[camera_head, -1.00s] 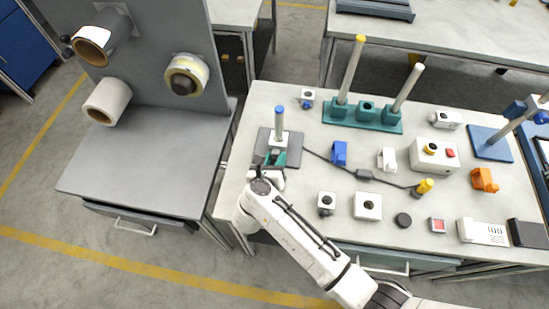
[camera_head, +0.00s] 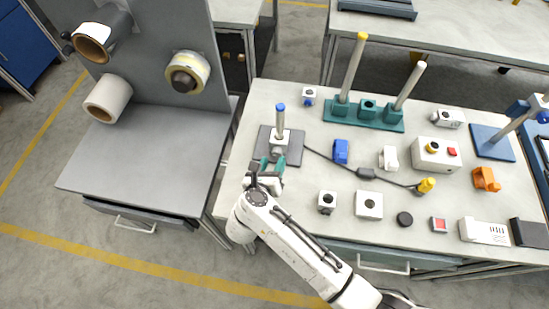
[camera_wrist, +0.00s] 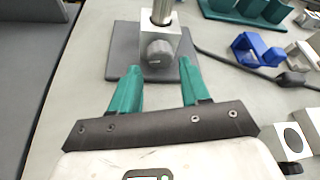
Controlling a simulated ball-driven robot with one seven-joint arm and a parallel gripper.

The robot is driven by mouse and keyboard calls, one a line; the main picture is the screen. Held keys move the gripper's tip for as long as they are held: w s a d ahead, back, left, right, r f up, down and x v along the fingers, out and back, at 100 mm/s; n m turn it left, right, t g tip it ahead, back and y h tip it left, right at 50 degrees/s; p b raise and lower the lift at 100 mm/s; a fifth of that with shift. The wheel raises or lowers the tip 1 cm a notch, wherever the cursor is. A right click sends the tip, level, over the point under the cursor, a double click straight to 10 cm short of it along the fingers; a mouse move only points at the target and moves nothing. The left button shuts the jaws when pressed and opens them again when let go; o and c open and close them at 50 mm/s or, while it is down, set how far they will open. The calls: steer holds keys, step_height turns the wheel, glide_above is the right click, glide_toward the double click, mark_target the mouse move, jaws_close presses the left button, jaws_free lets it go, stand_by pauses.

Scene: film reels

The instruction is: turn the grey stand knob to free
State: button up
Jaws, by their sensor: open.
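The grey stand knob (camera_wrist: 160,52) is a round grey knob on the front of a light metal block (camera_wrist: 151,30). The block carries an upright post and stands on a dark grey base plate (camera_wrist: 118,62). In the head view the post (camera_head: 280,122) has a blue cap, and my gripper partly covers the stand's front. My gripper (camera_wrist: 155,84) is open, with its two green fingers apart. The fingertips point at the knob from in front, one to each side, short of it and not touching. The head view also shows my gripper (camera_head: 273,167) at the plate's front edge.
A blue block (camera_head: 340,151) and a black cable with an inline box (camera_head: 366,173) lie right of the stand. A teal rack with two posts (camera_head: 338,109) stands behind. White boxes (camera_head: 369,205) sit along the front right. The table left of the stand is clear.

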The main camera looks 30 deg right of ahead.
steer(key=b+v, duration=0.1)
steer(key=v, duration=0.6)
steer(key=shift+s+a+r, duration=0.1)
steer(key=shift+s+a, duration=0.1)
steer(key=shift+o, duration=0.4)
